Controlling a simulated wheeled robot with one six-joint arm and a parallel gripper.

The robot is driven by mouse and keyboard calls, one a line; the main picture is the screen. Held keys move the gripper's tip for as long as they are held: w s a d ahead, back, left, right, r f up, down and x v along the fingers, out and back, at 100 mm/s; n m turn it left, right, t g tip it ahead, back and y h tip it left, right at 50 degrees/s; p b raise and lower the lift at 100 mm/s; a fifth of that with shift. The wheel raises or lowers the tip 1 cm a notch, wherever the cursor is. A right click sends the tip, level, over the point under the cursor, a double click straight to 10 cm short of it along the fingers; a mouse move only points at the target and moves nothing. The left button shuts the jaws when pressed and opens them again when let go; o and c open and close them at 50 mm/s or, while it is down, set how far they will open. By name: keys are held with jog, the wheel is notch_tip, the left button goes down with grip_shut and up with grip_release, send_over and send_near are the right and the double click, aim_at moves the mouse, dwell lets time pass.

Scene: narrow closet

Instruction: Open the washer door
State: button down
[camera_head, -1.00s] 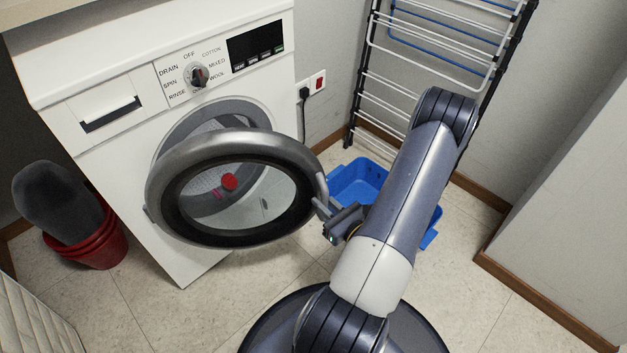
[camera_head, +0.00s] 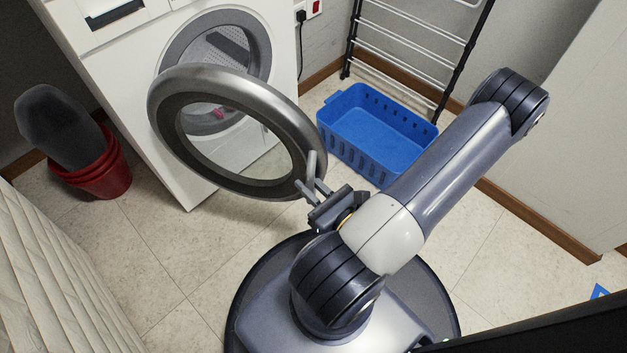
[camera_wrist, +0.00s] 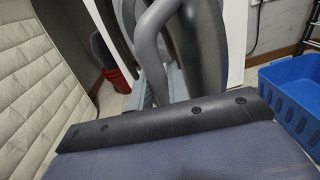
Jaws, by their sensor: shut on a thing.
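The white washer (camera_head: 130,60) stands at the upper left in the head view. Its round grey door (camera_head: 285,106) is swung well out from the front, hinged on the left. The drum opening (camera_head: 215,45) shows behind it. My gripper (camera_head: 314,188) is at the free right edge of the door, shut on the grey door handle (camera_head: 312,165). In the wrist view the curved handle (camera_wrist: 152,50) rises in front of my gripper, with the door ring (camera_wrist: 200,50) just behind it. The fingertips are partly hidden there.
A blue basket (camera_head: 375,130) stands on the floor right of the door, by a drying rack (camera_head: 410,32). A red bucket (camera_head: 100,175) with a dark object in it is at the left. A quilted pale surface (camera_head: 45,270) borders the lower left. Floor between is clear.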

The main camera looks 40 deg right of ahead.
dwell(0.3)
jog(key=c, duration=1.4)
grip_release()
